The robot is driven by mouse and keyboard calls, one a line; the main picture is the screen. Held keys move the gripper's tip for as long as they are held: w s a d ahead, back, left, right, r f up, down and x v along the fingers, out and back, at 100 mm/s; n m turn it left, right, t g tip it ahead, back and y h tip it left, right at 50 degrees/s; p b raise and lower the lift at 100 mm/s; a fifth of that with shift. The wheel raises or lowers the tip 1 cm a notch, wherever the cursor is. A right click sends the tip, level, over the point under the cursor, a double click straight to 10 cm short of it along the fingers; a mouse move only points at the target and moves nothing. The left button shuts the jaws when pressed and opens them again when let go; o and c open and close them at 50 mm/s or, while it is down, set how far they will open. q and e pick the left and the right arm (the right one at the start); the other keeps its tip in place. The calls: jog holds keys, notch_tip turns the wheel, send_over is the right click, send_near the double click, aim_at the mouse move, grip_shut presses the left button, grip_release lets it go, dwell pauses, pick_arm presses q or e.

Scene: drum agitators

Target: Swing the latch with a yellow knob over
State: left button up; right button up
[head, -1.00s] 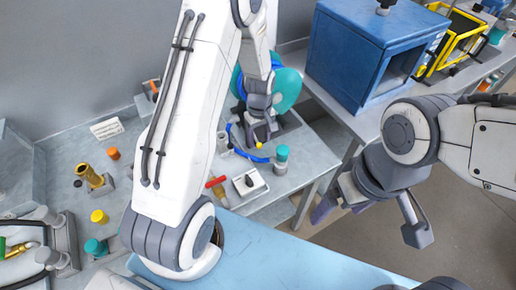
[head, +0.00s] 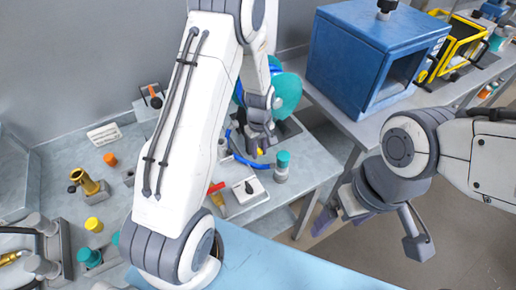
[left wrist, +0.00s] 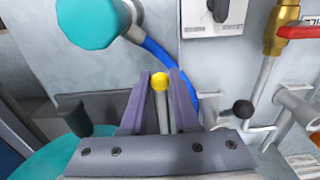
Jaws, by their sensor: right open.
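The latch's yellow knob (head: 260,151) shows just below my left gripper (head: 261,143), by the grey bench's right part. In the left wrist view the yellow knob (left wrist: 160,82) tops a thin grey stem (left wrist: 162,112). The purple fingers of my left gripper (left wrist: 161,90) stand close on both sides of the knob and stem and look closed on them. The latch's base is hidden behind the gripper. My right gripper (head: 375,215) is open and empty at the right, over the floor, away from the bench.
A teal-capped post (head: 282,165) and a white switch box (head: 249,190) stand close to the latch. A blue hose (left wrist: 165,65) runs behind the knob. A red-handled valve (left wrist: 300,32) is to its right. A blue cabinet (head: 350,50) stands at the back right.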

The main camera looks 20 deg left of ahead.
pick_arm(q)
grip_shut()
jog(key=shift+r, duration=0.1)
jog(key=shift+s+d+r+p, duration=0.1)
jog(key=shift+d+r+p, duration=0.05)
jog(key=shift+r+p, duration=0.45)
jog(key=shift+s+d+r+p, duration=0.1)
jog(key=shift+r+p, duration=0.4)
jog(key=shift+r, duration=0.2)
jog(key=shift+r, duration=0.1)
jog(key=shift+w+a+r+p, duration=0.1)
jog(key=shift+r+p, duration=0.6)
jog(key=shift+r, duration=0.1)
jog(key=shift+w+a+r+p, duration=0.1)
jog(key=shift+r+p, duration=0.55)
jog(key=shift+r, duration=0.1)
